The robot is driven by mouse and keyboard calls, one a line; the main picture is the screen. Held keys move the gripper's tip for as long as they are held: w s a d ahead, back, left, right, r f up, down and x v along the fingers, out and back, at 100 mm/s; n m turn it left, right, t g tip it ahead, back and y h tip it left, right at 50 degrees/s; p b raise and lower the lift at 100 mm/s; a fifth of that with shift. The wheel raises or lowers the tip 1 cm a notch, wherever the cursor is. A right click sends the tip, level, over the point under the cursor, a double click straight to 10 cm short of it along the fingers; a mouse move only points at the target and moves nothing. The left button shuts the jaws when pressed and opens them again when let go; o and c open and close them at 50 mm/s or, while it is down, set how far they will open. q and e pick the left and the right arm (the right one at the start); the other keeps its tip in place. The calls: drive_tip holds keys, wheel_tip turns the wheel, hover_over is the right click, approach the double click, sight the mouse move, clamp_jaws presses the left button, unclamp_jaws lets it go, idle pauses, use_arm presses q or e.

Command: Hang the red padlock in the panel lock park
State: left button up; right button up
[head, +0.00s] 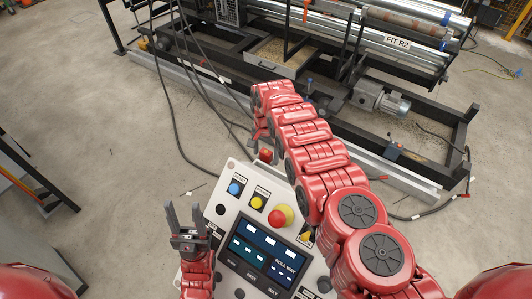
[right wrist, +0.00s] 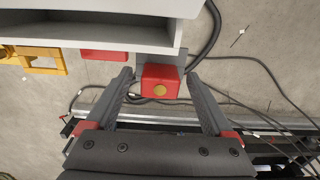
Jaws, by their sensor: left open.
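The red padlock (right wrist: 160,82), a block with a round brass spot, shows in the right wrist view in front of a grey plate (right wrist: 160,58) at the panel's edge. My right gripper (right wrist: 160,75) has a finger on each side of the padlock, with gaps showing. I cannot tell whether the padlock hangs on the plate. In the head view a red block (head: 265,155) shows at the control panel's top edge (head: 235,167); my right arm hides the right fingertips. My left gripper (head: 184,212) is open and empty beside the panel's left edge.
In the right wrist view another red block (right wrist: 104,55) and a yellow bracket-like part (right wrist: 40,60) sit along the panel. Black cables (head: 178,125) run over the floor. A machine frame with a motor (head: 382,102) stands beyond.

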drive_tip(key=shift+r, duration=0.1)
wheel_tip(320, 180, up, 9)
drive_tip(key=b, duration=0.3)
drive_tip(key=shift+w, duration=0.1)
wheel_tip(320, 180, up, 8)
drive_tip(key=p, duration=0.7)
drive_tip(key=shift+r, duration=0.1)
